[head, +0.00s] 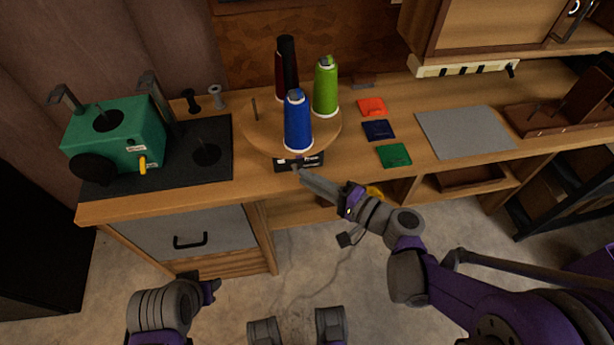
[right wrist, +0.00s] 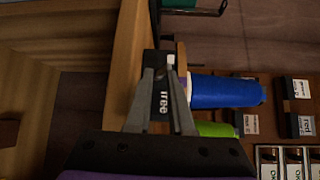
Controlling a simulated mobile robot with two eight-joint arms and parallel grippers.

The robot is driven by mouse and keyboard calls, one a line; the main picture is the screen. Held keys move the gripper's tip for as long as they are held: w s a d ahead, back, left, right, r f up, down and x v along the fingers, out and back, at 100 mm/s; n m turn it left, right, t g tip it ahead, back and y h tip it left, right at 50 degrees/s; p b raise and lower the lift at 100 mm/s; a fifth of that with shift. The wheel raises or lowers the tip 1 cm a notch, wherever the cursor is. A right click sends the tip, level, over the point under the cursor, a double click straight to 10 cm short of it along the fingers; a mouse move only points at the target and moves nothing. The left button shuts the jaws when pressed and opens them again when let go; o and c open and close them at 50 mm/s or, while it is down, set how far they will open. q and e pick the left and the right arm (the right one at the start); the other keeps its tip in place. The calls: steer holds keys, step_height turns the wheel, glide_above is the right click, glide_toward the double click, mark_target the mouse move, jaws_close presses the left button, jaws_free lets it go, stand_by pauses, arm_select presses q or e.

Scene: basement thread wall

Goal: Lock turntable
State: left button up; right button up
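The round wooden turntable (head: 262,138) sits at the bench's front edge, carrying a blue thread cone (head: 298,122), a green cone (head: 326,88) and a dark red cone (head: 287,68). A black lock plate (head: 285,165) is at its front; in the right wrist view the plate (right wrist: 163,105) reads "free". A small white-tipped piece (right wrist: 171,59) shows at the plate's far end. My right gripper (head: 299,172) is at the plate, its fingers (right wrist: 161,72) apart with the plate visible between them. Whether they touch anything is unclear. My left gripper (head: 212,288) is low, away from the bench; its opening is unclear.
A green machine (head: 120,135) stands on a dark mat at the left. Red (head: 372,106), navy (head: 378,130) and green (head: 394,155) patches and a grey mat (head: 465,132) lie right of the turntable. A drawer (head: 190,235) and open shelves are below the bench top.

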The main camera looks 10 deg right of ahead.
arm_select(q)
steer(key=shift+s, duration=0.1)
arm_select(e)
steer(key=shift+w+a, duration=0.35)
steer(key=shift+w, duration=0.15)
jaws_close()
jaws_free()
steer(key=shift+d+f, duration=0.15)
steer(key=shift+d, duration=0.05)
arm_select(q)
steer(key=r+p, duration=0.3)
steer(key=r, duration=0.1)
steer(key=shift+w+a+p, duration=0.4)
arm_select(e)
steer(key=s+d+r, duration=0.4)
steer(key=s+d, duration=0.3)
steer(key=d, duration=0.1)
steer(key=shift+r, duration=0.3)
